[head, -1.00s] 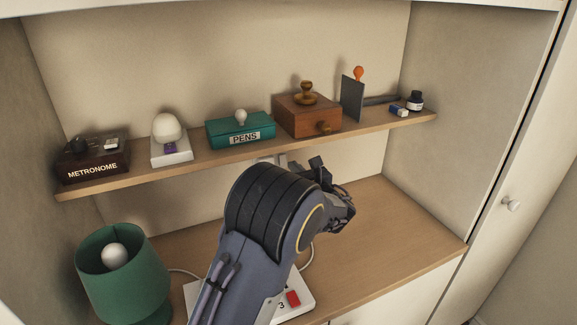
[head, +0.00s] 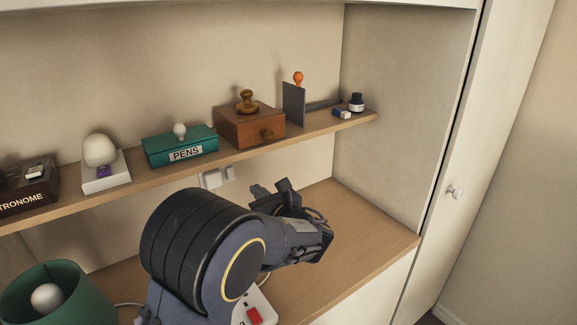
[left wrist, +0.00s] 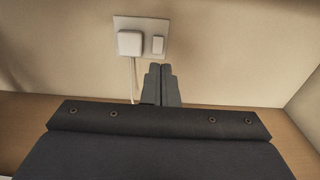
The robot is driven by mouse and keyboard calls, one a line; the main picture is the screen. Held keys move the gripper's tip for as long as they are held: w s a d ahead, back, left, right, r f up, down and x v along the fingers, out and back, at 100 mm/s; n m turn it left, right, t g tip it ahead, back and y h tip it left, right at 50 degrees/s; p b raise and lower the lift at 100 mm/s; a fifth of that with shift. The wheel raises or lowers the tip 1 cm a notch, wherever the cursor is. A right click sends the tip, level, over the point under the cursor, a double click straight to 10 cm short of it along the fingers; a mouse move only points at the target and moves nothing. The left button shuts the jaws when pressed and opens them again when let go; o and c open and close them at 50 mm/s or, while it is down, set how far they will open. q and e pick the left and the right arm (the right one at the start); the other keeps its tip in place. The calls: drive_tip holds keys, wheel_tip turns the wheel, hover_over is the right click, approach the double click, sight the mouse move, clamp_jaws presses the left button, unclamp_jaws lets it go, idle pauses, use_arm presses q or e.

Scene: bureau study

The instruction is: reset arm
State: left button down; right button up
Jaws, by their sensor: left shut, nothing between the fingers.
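My left arm comes in from the bottom of the head view, its dark rounded joint in front of the desk. Its left gripper (head: 260,191) points toward the back wall, above the desk surface (head: 375,225) and below the shelf. In the left wrist view the two grey fingers (left wrist: 161,85) lie together, shut with nothing between them. They are just below the wall socket plate (left wrist: 141,24) with its white plug (left wrist: 129,43) and cable. The right gripper is not in view.
A green lamp (head: 75,285) stands lower left. A white panel with a red switch (head: 254,315) lies partly behind my arm. The desk's right side is clear.

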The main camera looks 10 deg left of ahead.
use_arm(q)
drive_tip(key=s+a+f+n+g+h, duration=0.2)
drive_tip(key=s+a+f+n+g, duration=0.1)
drive_tip(key=s, duration=0.3)
drive_tip(key=s+a+f+n+g+h, duration=0.2)
drive_tip(key=s+a+n+g, duration=0.1)
drive_tip(key=s+n, duration=0.3)
drive_tip(key=s+a+f+n+g+h, duration=0.2)
drive_tip(key=s+a+f+n+h, duration=0.1)
drive_tip(key=s, duration=0.4)
drive_tip(key=shift+s+a+f+n+g, duration=0.1)
drive_tip(key=shift+a+f+n+g, duration=0.25)
drive_tip(key=shift+a+n, duration=0.4)
drive_tip(key=s+d+n+h, duration=0.2)
drive_tip(key=s, duration=0.1)
drive_tip(key=s+d+n+h, duration=0.2)
drive_tip(key=s+n, duration=0.1)
drive_tip(key=s, duration=0.1)
drive_tip(key=s+d+n+h, duration=0.2)
drive_tip(key=s+n, duration=0.1)
drive_tip(key=shift+s+f, duration=0.1)
drive_tip(key=shift+s, duration=0.3)
drive_tip(key=s+d+r+n+t+h, duration=0.1)
drive_tip(key=s+d+n+t+h, duration=0.1)
drive_tip(key=s+d+n, duration=0.3)
drive_tip(key=shift+s+d+r+n+t+h, duration=0.15)
drive_tip(key=shift+d+r+n+t+h, duration=0.25)
drive_tip(key=shift+d+n+h, duration=0.45)
drive_tip(key=shift+a, duration=0.1)
